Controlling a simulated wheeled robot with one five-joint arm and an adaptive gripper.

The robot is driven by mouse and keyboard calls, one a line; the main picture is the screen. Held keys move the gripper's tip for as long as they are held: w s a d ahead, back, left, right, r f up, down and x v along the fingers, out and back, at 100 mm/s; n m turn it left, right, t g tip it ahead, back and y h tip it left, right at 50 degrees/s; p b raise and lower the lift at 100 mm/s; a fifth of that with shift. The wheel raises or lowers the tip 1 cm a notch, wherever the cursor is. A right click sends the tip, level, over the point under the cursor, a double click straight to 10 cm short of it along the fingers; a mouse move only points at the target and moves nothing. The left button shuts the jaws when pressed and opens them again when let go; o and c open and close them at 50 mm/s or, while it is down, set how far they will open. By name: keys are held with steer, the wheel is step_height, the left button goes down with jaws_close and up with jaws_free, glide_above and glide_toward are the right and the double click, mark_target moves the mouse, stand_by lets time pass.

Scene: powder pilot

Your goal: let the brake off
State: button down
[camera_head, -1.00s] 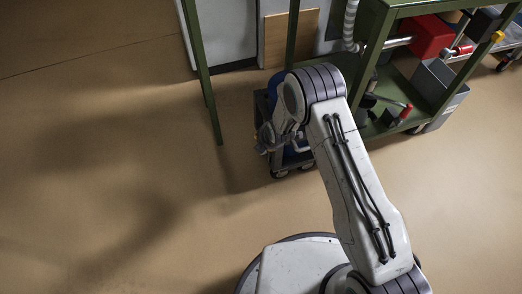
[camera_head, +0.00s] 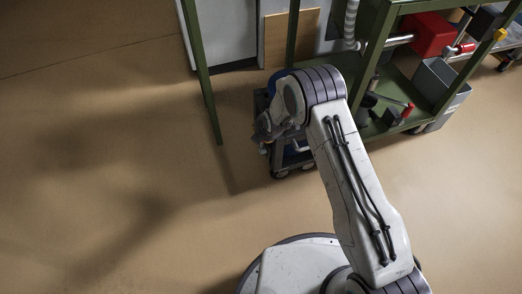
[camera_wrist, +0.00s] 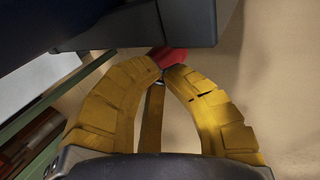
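A dark trolley (camera_head: 262,104) with a blue load stands beside the green frame, partly hidden behind my arm in the head view. Its casters (camera_head: 280,173) show at the near end. In the wrist view its dark body (camera_wrist: 130,25) fills the top. A small red part (camera_wrist: 170,57), which looks like the brake pedal, shows beneath that body, just beyond my fingertips. My gripper (camera_wrist: 162,73) has its yellow fingers curved together with the tips almost meeting and nothing seen between them. I cannot tell whether they touch the red part. In the head view my gripper (camera_head: 268,130) is low beside the trolley.
A green post (camera_head: 203,75) stands left of the trolley. The tan floor at left is clear.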

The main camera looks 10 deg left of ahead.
steer(key=shift+w+a+f, duration=0.1)
steer(key=shift+w+a, duration=0.15)
steer(key=shift+w, duration=0.1)
steer(key=shift+s+d, duration=0.1)
steer(key=shift+s+d+r, duration=0.2)
steer(key=shift+s+r, duration=0.05)
steer(key=shift+s, duration=0.15)
steer(key=p+v, duration=0.3)
steer(key=v, duration=0.3)
steer(key=shift+p, duration=0.35)
stand_by(0.6)
